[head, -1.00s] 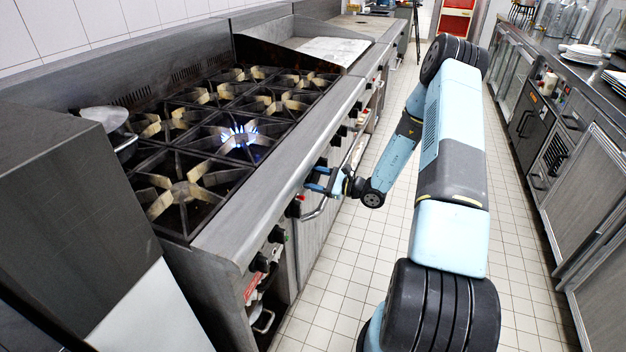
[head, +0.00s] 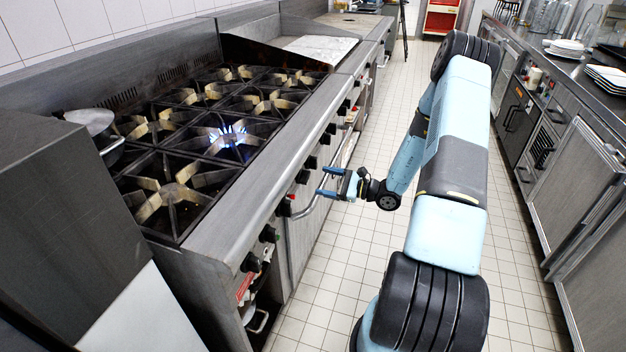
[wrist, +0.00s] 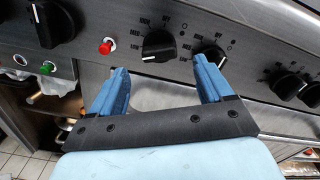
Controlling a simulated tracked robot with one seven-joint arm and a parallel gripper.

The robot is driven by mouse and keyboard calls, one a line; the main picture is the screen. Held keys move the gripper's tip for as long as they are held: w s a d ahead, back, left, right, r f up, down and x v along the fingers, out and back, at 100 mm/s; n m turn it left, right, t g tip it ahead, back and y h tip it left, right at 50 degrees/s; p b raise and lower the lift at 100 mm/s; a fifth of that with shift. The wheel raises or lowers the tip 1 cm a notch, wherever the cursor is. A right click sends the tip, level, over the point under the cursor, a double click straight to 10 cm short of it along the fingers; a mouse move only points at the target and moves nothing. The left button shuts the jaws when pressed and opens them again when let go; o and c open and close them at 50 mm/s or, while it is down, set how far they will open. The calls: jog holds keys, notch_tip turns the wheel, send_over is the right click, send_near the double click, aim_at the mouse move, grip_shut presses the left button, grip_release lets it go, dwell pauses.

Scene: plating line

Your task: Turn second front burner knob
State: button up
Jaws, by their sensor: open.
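The stove's front panel carries a row of black knobs. In the wrist view one knob (wrist: 160,45), just right of a red button (wrist: 106,46), sits between and beyond my fingertips, with a pale mark at its lower left. In the head view this knob (head: 302,177) is left of my gripper (head: 322,182). My gripper (wrist: 160,66) is open and empty, its blue fingers pointing at the panel with a gap to it. Another knob (wrist: 210,56) is partly behind the right fingertip. The second front burner (head: 228,138) shows a blue flame.
A pot (head: 95,125) stands at the stove's back left. The nearest front burner (head: 172,193) shows no flame. An oven handle (head: 312,206) runs below the knobs. The tiled aisle (head: 335,265) is clear; counters (head: 575,170) line the right side.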

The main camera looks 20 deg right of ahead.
jog(key=v, duration=0.5)
jog(key=shift+s+d, duration=0.25)
jog(key=shift+d, duration=0.1)
jog(key=s+a+r+n+g+h, duration=0.1)
jog(key=s+a+r+n+g, duration=0.25)
jog(key=r, duration=0.35)
jog(key=s+a+r+n+g+h, duration=0.25)
jog(key=a+r+n+g, duration=0.2)
jog(key=r, duration=0.25)
jog(key=s+a+r+n+g+h, duration=0.1)
jog(key=s+a+r+n+g, duration=0.25)
jog(key=r, duration=0.45)
jog(key=s+r+n+t+h, duration=0.6)
jog(key=s+r+n+h, duration=0.2)
jog(key=s+r, duration=0.9)
jog(key=shift+s+d+h, duration=0.4)
jog(key=shift+s+h, duration=0.65)
jog(key=shift+s, duration=0.5)
jog(key=shift+n+t, duration=0.25)
